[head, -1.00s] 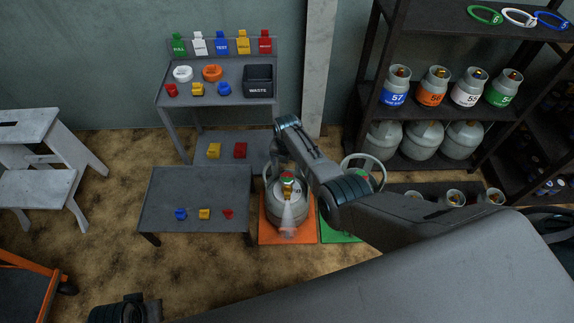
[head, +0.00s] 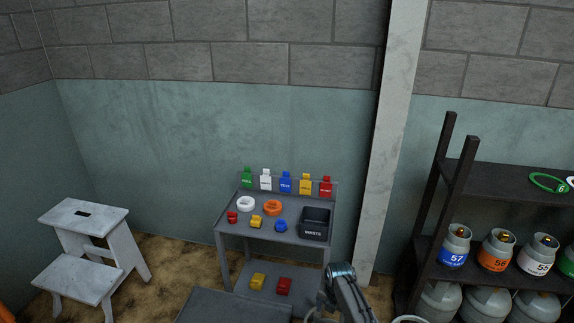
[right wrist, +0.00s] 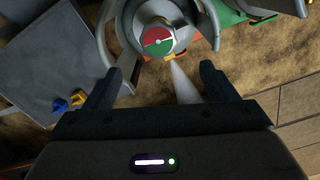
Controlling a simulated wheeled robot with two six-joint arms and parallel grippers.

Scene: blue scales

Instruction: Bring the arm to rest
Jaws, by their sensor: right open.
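My right arm (head: 345,292) shows at the bottom edge of the head view, its gripper cut off there. In the right wrist view my right gripper (right wrist: 160,88) is open, with nothing between its fingers. A grey gas cylinder (right wrist: 203,28) with a round red and green gauge (right wrist: 158,40) stands just beyond the fingertips. A pale, spray-like streak (right wrist: 184,85) runs from near its valve towards the right finger. I cannot tell whether a finger touches the cylinder. My left gripper is out of view.
A grey tag cart (head: 280,240) with a black waste bin (head: 315,224) stands behind my arm. A low table (head: 225,308) is in front. A white step stool (head: 85,215) is at left; a dark rack (head: 480,205) with several cylinders is at right. A green mat (right wrist: 228,14) lies beyond the cylinder.

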